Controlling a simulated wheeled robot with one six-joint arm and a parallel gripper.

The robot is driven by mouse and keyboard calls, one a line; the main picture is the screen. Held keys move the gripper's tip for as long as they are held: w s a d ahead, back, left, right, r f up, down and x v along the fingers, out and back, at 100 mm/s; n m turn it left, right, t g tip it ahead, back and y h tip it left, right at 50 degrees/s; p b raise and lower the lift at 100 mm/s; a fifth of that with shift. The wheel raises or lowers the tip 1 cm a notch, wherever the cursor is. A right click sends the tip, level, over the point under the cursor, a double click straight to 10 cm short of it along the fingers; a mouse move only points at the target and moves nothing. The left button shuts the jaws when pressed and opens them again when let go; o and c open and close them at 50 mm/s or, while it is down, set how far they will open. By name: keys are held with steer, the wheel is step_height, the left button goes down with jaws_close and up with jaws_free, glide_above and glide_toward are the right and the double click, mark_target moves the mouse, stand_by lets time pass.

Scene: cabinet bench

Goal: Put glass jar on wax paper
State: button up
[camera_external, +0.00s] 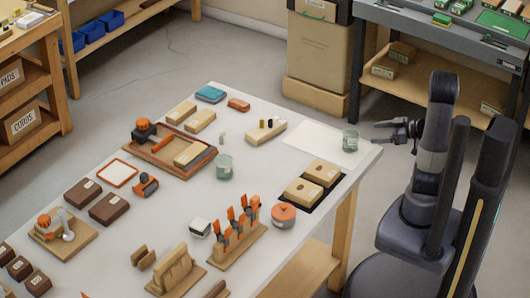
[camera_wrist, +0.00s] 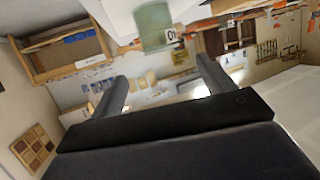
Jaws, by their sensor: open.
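A glass jar (camera_external: 350,139), greenish with a pale label, stands upright on the right part of the white wax paper (camera_external: 312,143). The jar also shows in the wrist view (camera_wrist: 153,26), beyond and between my fingertips. A second, similar glass jar (camera_external: 223,167) stands near the middle of the bench, off the paper. My gripper (camera_external: 377,131) is open and empty, just right of the jar on the paper and apart from it. In the wrist view my two fingers (camera_wrist: 160,75) are spread wide with nothing between them.
Two wooden blocks on a dark mat (camera_external: 313,207) lie in front of the paper. A small wooden block with dark and light pieces (camera_external: 266,131) lies to its left. A tool rack (camera_external: 238,243) and an orange-lidded pot (camera_external: 283,216) stand nearer the front. The bench's right edge is beside my arm.

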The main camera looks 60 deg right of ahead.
steer(key=shift+s+d+r, duration=0.15)
steer(key=shift+s, duration=0.3)
steer(key=shift+o, duration=0.4)
